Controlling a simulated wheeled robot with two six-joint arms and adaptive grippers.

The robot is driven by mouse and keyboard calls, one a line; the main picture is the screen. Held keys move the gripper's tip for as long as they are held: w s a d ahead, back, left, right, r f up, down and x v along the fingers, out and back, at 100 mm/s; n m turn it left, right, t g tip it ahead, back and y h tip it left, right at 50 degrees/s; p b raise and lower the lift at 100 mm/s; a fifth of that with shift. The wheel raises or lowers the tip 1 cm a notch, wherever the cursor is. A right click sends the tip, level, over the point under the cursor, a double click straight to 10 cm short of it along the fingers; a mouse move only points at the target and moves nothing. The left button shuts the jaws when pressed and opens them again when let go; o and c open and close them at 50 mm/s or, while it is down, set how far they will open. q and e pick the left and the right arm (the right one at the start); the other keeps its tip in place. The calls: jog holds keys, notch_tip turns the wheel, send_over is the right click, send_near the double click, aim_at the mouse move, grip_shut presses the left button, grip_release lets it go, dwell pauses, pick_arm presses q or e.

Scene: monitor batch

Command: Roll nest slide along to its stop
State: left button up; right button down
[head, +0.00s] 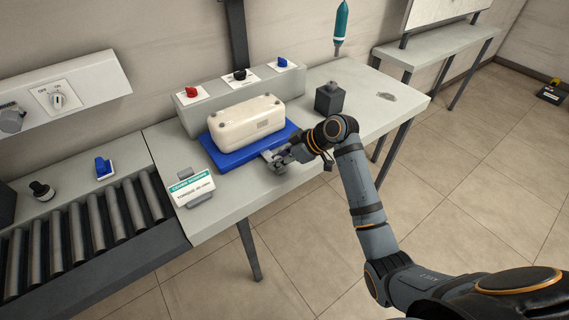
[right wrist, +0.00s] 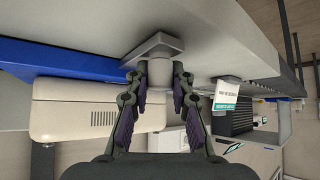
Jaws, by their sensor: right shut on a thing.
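The nest slide is a flat blue plate (head: 224,161) on the white worktable, and a cream-coloured boxy unit (head: 246,120) sits on it. My right gripper (head: 275,158) is at the front right edge of the plate. In the right wrist view, my right gripper (right wrist: 160,82) is shut on a grey round knob (right wrist: 158,67) with a square base (right wrist: 153,47). The blue plate (right wrist: 60,58) and the cream unit (right wrist: 85,112) lie close on the left there. The fingers partly hide the knob. My left gripper is out of view.
A roller conveyor (head: 85,230) adjoins the table on the left. A sign card (head: 191,187) stands at the table's front left. A grey control box (head: 240,92) with red, black and blue knobs is behind the plate. A dark block (head: 329,98) stands to the right.

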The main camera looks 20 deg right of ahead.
jog(key=shift+w+r, duration=0.1)
jog(key=shift+w, duration=0.05)
jog(key=c, duration=1.5)
grip_release()
jog(key=shift+c, duration=0.2)
jog(key=o, duration=0.4)
jog(key=shift+w, duration=0.15)
jog(key=v, duration=1.2)
